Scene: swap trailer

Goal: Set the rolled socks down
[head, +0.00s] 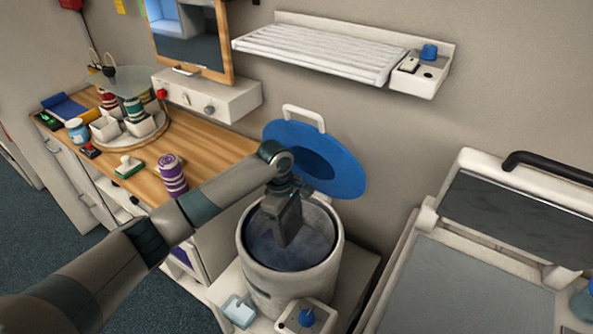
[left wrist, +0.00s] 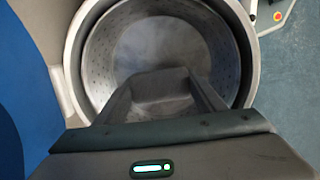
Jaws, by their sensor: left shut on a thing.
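My left gripper (head: 284,236) reaches down into the open mouth of a round grey-white tub (head: 262,278). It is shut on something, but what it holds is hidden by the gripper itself. In the left wrist view the gripper (left wrist: 165,82) points into the tub's perforated metal drum (left wrist: 215,45), away from its walls. A purple-and-white striped roll with a spiral top (head: 172,175) stands on the wooden counter. A red-striped roll (head: 109,103) and a green-striped roll (head: 134,110) stand in the round tray. My right gripper is not in view.
The tub's blue lid (head: 345,178) stands open behind it. The round tray (head: 160,138) holds white cups at the counter's left. A green-and-white brush (head: 129,167) lies nearby. A slatted rack (head: 315,48) hangs above; a grey-topped unit (head: 465,290) stands right.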

